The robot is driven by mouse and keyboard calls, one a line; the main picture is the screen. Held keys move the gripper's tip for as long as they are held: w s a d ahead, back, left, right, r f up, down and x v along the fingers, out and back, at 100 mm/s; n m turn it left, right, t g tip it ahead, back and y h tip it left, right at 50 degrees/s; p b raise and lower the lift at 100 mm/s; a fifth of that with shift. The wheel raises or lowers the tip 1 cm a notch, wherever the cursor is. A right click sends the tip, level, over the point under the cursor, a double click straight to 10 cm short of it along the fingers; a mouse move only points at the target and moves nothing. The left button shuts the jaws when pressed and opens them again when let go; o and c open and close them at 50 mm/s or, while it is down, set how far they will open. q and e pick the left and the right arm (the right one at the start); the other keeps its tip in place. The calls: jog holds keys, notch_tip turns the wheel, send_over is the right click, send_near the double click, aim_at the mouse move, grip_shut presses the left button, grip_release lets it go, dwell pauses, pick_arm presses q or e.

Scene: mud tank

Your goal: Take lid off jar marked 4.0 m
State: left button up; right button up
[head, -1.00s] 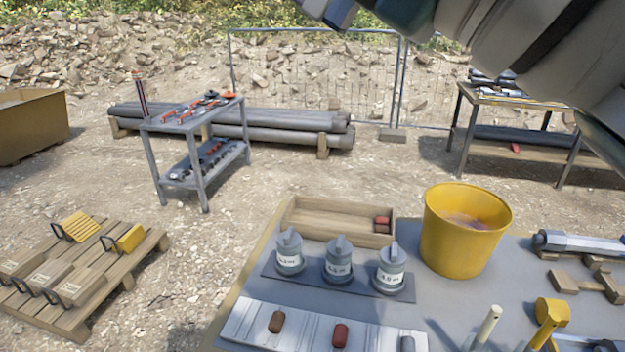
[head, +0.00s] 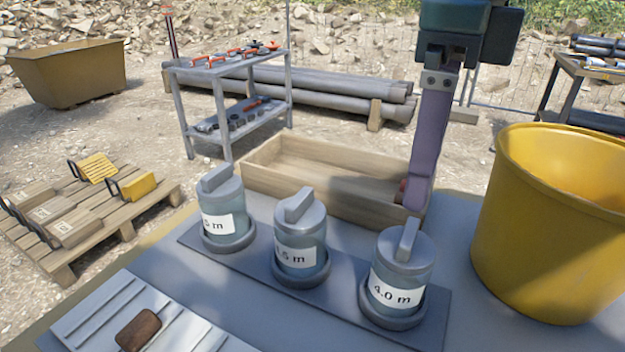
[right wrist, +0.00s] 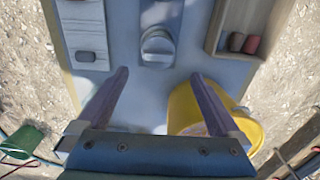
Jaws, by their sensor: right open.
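The jar marked 4.0 m (head: 395,290) stands upright at the right end of a row of three on a dark board (head: 335,313). Its grey lid (head: 405,252) is on, with a raised bar handle on top. My right gripper (head: 417,205) points down behind this jar in the head view, seen edge-on in front of the wooden tray's right end. In the right wrist view the gripper (right wrist: 160,75) is open and empty. A lidded jar (right wrist: 157,47), apparently the 4.0 m one, shows just beyond the fingertips. My left gripper is not in view.
Two similar lidded jars (head: 300,245) (head: 226,220) stand to the left. The open wooden tray (head: 300,190) lies behind the row. A large yellow bucket (head: 545,235) stands close on the right. A white ribbed panel (head: 185,325) lies at front left.

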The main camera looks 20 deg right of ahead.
aim_at(410, 231)
jog(key=shift+s+a+f, duration=0.1)
jog(key=shift+f, duration=0.5)
jog(key=shift+s+a+f, duration=0.1)
jog(key=shift+f, duration=0.5)
notch_tip(410, 231, down, 6)
jog(key=shift+d+r, duration=0.1)
jog(key=shift+r, duration=0.05)
jog(key=shift+w, duration=0.1)
jog(key=c, duration=1.4)
jog(key=shift+r, duration=0.15)
